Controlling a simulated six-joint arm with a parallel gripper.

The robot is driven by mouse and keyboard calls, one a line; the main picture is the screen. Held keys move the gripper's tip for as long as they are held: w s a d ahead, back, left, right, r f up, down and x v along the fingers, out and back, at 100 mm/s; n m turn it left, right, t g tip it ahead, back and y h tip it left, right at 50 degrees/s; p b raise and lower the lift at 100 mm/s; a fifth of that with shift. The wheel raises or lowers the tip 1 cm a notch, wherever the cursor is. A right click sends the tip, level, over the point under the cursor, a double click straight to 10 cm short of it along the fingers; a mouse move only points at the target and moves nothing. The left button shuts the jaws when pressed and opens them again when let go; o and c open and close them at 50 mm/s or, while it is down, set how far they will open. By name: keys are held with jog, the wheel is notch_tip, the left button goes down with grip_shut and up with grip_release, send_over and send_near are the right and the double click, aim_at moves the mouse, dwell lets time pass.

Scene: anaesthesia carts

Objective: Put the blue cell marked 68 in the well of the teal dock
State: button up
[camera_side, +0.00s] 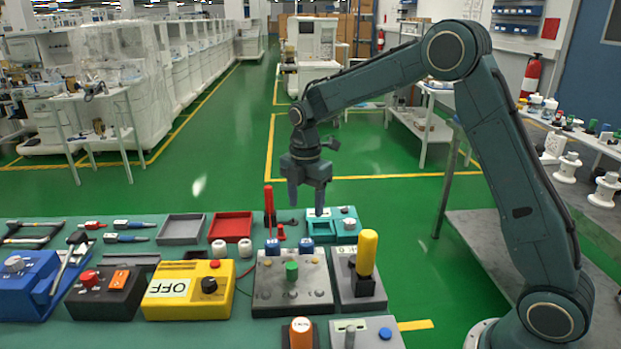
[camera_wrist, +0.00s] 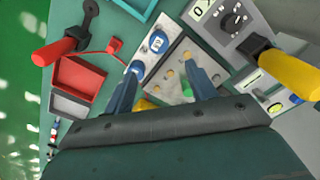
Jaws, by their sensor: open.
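Two blue cells with white labels stand at the back edge of a grey panel with a green knob. In the side view they are the left cell (camera_side: 272,246) and the right cell (camera_side: 307,245); the wrist view shows the lower cell (camera_wrist: 137,69) and the upper cell (camera_wrist: 158,42). The numbers are too small to read surely. My gripper (camera_side: 306,203) is open and empty, pointing down above the cells and dock. Its fingers also show in the wrist view (camera_wrist: 160,72).
A yellow-handled lever (camera_side: 367,254) stands tall at the right, and a red-handled switch (camera_side: 268,200) rises left of the dock. Red tray (camera_side: 231,226), grey tray (camera_side: 180,229) and a yellow box (camera_side: 188,290) lie to the left. The air around my gripper is free.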

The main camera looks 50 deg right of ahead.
jog(key=shift+r, duration=0.45)
dwell(0.3)
jog(key=s+a+r+m+t, duration=0.1)
jog(key=s+r+m, duration=0.4)
jog(key=s+r, duration=0.25)
jog(key=s+a+r+m+t, duration=0.1)
jog(key=s+r+m+t, duration=0.1)
jog(key=s+m, duration=0.4)
jog(key=s+a+r+m+t, duration=0.1)
jog(key=s+m, duration=0.6)
jog(key=s, duration=0.9)
jog(key=shift+s+a+r+t, duration=0.2)
jog(key=shift+s+r+t, duration=0.2)
jog(key=shift+r+t, duration=0.4)
jog(key=shift+s+f+m, duration=0.15)
jog(key=shift+s+m, duration=0.25)
jog(key=shift+c, duration=1.1)
